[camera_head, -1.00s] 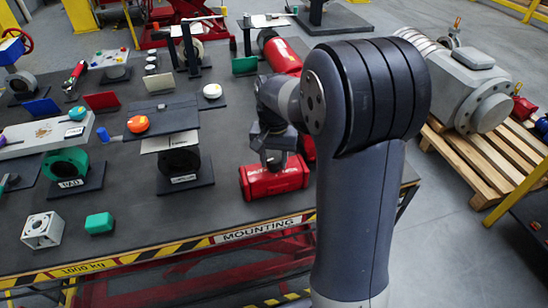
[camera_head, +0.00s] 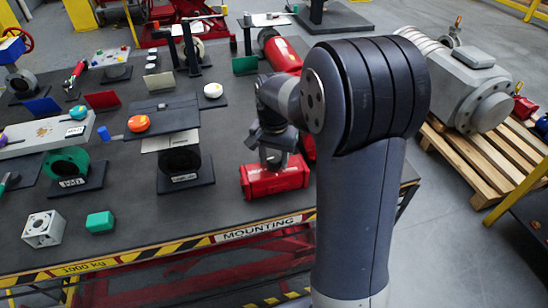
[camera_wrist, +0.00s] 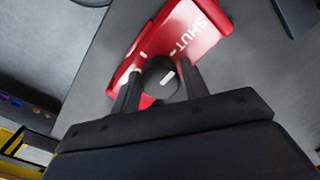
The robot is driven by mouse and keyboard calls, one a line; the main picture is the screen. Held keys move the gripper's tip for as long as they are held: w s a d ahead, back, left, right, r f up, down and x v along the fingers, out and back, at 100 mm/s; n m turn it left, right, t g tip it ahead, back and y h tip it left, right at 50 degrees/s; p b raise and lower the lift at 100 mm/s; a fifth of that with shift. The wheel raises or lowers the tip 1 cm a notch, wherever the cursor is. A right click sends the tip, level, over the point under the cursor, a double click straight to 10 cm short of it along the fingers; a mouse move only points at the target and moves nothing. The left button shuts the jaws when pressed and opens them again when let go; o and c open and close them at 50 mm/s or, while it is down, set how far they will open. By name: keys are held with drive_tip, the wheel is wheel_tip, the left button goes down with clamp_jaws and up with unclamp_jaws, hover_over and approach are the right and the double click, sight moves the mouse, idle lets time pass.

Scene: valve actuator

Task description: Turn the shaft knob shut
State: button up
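The red valve actuator (camera_head: 275,179) lies on the dark table top, below my gripper (camera_head: 270,158). In the wrist view, the red actuator body (camera_wrist: 200,32) carries white lettering reading SHUT. The round black shaft knob (camera_wrist: 159,82) has a short white mark, which points up and right, not straight at the lettering. My gripper (camera_wrist: 162,78) has one finger on each side of the knob. Narrow gaps seem to show between fingers and knob, and I see no clear contact. In the head view my arm hides the knob.
A black stand with a dark ring (camera_head: 180,162), a green block (camera_head: 100,222) and a white cube-shaped part (camera_head: 43,229) stand left of the actuator. Another red cylinder (camera_head: 283,55) lies behind it. The striped table edge (camera_head: 180,247) is in front.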

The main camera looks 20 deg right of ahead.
sight(274, 158)
drive_tip(key=o, duration=0.3)
wheel_tip(274, 158, up, 11)
drive_tip(key=shift+b, duration=0.3)
drive_tip(key=shift+f, duration=0.25)
wheel_tip(274, 158, down, 11)
drive_tip(key=shift+r+p, duration=0.15)
drive_tip(key=shift+p, duration=0.15)
drive_tip(key=shift+n, duration=0.3)
drive_tip(key=shift+r, duration=0.1)
idle(0.4)
